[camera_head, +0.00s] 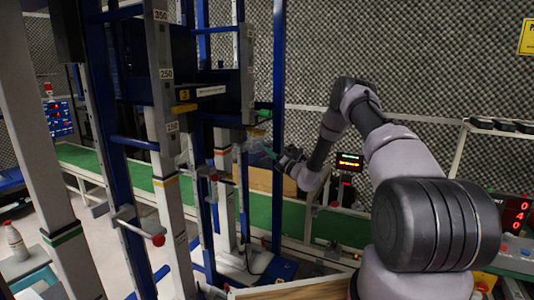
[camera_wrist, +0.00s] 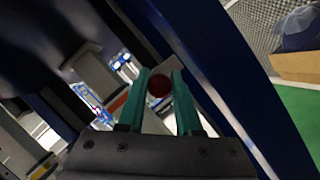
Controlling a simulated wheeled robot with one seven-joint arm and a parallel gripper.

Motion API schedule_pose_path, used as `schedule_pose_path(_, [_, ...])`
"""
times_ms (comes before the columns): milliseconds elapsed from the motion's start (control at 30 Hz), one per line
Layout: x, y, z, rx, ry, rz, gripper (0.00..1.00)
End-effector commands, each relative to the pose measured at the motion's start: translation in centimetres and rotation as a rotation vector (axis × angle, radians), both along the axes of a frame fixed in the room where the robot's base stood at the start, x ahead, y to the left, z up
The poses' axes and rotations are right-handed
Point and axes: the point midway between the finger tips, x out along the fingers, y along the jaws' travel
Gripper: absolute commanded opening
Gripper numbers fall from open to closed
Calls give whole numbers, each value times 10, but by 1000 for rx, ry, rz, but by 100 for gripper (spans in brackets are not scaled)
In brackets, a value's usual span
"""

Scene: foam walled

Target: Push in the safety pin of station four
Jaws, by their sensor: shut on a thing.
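My gripper (camera_head: 268,150) reaches in from the right to the blue and white station frame in the head view. In the wrist view its two teal fingers (camera_wrist: 159,76) stand either side of a dark red round knob (camera_wrist: 159,87), and the gripper is shut on it. The knob looks like the head of a safety pin. The pin's shaft is hidden, so I cannot tell how far in it sits. No station-four label is readable; a yellow label (camera_head: 183,95) appears to read 3.
Red-knobbed pins show on nearer posts, one low at the left (camera_head: 158,240) and one at mid height (camera_head: 213,178). A blue upright (camera_head: 278,120) stands close by the gripper. A green conveyor (camera_head: 292,217) and a cardboard box (camera_head: 262,180) lie behind.

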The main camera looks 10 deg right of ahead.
Motion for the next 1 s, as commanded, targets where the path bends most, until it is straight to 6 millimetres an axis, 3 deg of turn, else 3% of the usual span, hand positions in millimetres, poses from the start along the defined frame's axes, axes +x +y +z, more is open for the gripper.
schedule_pose_path(267, [1,0,0,0,1,-1,0])
schedule_pose_path(600, [26,35,-1,-1,-1,0,0])
schedule_pose_path(867, [27,36,0,0,-1,-1,0])
schedule_pose_path(900, [27,36,0,0,-1,-1,46])
schedule_pose_path(1000, [27,36,0,0,-1,-1,46])
